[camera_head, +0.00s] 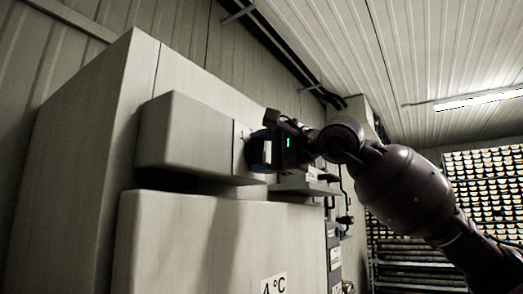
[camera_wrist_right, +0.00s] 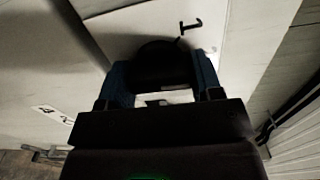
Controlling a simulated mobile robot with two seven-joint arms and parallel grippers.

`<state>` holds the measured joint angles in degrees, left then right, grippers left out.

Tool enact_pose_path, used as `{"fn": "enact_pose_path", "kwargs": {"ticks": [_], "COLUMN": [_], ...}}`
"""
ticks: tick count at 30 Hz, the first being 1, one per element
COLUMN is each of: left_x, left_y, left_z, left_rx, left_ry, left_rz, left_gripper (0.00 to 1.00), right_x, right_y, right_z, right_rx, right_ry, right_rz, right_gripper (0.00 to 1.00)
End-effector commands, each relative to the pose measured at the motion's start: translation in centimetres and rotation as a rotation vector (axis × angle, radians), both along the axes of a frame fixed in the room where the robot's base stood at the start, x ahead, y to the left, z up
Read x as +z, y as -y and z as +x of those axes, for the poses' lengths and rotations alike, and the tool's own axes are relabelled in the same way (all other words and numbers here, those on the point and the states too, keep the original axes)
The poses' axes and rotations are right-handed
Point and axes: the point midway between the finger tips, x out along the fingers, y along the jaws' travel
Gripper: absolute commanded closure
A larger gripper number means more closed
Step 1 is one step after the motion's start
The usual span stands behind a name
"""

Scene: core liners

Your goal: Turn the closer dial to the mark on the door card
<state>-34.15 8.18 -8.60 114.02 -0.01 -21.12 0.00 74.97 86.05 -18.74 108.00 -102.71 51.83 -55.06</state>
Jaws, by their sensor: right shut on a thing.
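The closer is a pale box (camera_head: 190,135) mounted high above a pale door (camera_head: 190,245). My right gripper (camera_head: 260,150) is at the closer's right end and hides the dial in the head view. In the right wrist view the dark round dial (camera_wrist_right: 157,62) sits between the blue fingers of my right gripper (camera_wrist_right: 161,70), which is shut on it. A black angular mark (camera_wrist_right: 190,25) shows on the pale face beside the dial. The door card (camera_head: 273,285) reads "4 °C" and is cut off by the lower edge. My left gripper is out of view.
A grey ledge or bracket (camera_head: 305,187) lies just below my right gripper. Dark cables or pipes (camera_head: 285,55) run along the upper wall. Racks with rows of pale round ends (camera_head: 490,190) stand at the right.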

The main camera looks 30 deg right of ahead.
Motion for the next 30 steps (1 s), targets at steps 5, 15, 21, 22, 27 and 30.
{"fn": "enact_pose_path", "kwargs": {"ticks": [5, 15, 21, 22, 27, 30], "left_x": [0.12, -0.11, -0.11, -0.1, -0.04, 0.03], "left_y": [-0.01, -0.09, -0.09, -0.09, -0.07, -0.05], "left_z": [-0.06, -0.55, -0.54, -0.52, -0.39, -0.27], "left_rx": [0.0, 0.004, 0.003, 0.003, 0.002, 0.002], "left_ry": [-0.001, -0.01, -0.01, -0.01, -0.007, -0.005], "left_rz": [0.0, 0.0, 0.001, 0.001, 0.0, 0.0], "left_gripper": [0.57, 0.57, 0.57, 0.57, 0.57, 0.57], "right_x": [0.05, 0.02, 0.02, 0.02, 0.01, 0.01], "right_y": [-0.02, -0.04, -0.05, -0.04, -0.03, -0.03], "right_z": [-0.03, -0.03, -0.03, -0.03, -0.02, -0.02], "right_rx": [0.001, 0.002, 0.002, 0.002, 0.001, 0.001], "right_ry": [0.015, 0.019, 0.019, 0.019, 0.018, 0.018], "right_rz": [-0.033, -0.043, -0.042, -0.042, -0.042, -0.042], "right_gripper": [0.64, 0.64, 0.27, 0.22, 0.15, 0.15]}}
